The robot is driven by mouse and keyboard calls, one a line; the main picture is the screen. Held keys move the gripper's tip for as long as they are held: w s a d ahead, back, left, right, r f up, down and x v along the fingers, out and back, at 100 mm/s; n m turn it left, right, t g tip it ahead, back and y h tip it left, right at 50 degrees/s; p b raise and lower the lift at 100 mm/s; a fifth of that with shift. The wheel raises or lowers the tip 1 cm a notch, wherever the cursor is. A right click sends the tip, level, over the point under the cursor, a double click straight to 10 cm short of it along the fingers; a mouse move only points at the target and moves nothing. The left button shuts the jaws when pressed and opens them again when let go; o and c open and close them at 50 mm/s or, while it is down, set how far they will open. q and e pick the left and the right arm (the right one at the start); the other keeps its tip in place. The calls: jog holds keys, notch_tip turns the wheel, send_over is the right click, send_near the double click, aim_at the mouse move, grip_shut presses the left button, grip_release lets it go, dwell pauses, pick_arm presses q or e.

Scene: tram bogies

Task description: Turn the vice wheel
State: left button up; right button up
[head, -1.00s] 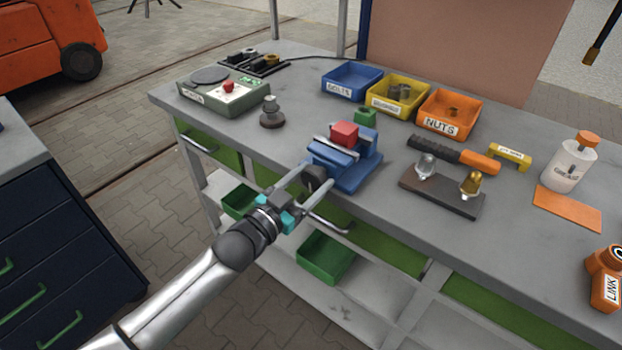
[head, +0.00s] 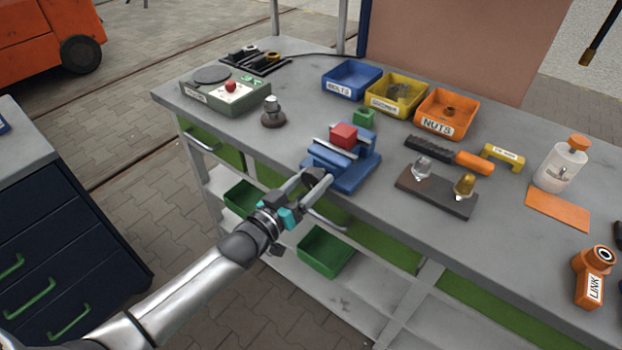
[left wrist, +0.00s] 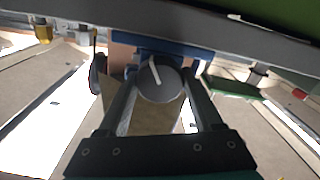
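The blue vice (head: 345,170) stands at the front edge of the grey workbench with a red block (head: 344,135) in its jaws. Its dark round wheel (head: 312,177) faces out over the front edge, partly hidden by my fingers. In the left wrist view the wheel (left wrist: 160,84) shows a pale line pointing up and slightly left. My left gripper (head: 317,180) has one finger on each side of the wheel, and both fingers appear to touch its rim. In the left wrist view the gripper (left wrist: 160,88) frames the wheel centrally. My right gripper is not in view.
A dark knobbed piece (head: 272,113) and a green box device (head: 227,93) stand left of the vice. Blue, yellow and orange bins (head: 446,112) stand behind. A dark plate with two bulbs (head: 435,195) lies to the right. A bench handle (head: 328,222) is just below my gripper.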

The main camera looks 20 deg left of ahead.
pick_arm(q)
jog(key=o, duration=0.4)
jog(key=p+v, duration=0.1)
jog(key=v, duration=1.4)
jog(key=shift+s+r+p, duration=0.1)
jog(key=shift+p, duration=0.3)
jog(key=s+a+f+g+y, duration=0.1)
jog(key=s+f+g+y, duration=0.15)
jog(key=f, duration=0.65)
jog(key=s+a+f+g+y+b, duration=0.1)
jog(key=s+a+f+g, duration=0.15)
jog(key=f, duration=0.55)
jog(key=s+a+f+g+y, duration=0.1)
jog(key=s+f+g+y, duration=0.15)
jog(key=f, duration=0.65)
jog(key=s+d+f+g, duration=0.2)
jog(key=s+f, duration=0.3)
jog(key=s, duration=0.3)
jog(key=s+d+f+m+g, duration=0.1)
jog(key=s+d+f+g, duration=0.1)
jog(key=s+f, duration=0.4)
jog(key=s+d+f+m+g+b, duration=0.1)
jog(key=s+f+g, duration=0.3)
jog(key=s, duration=0.6)
jog(key=shift+d+f+g, duration=0.25)
jog(key=shift+d+f, duration=0.15)
jog(key=shift+f, duration=0.3)
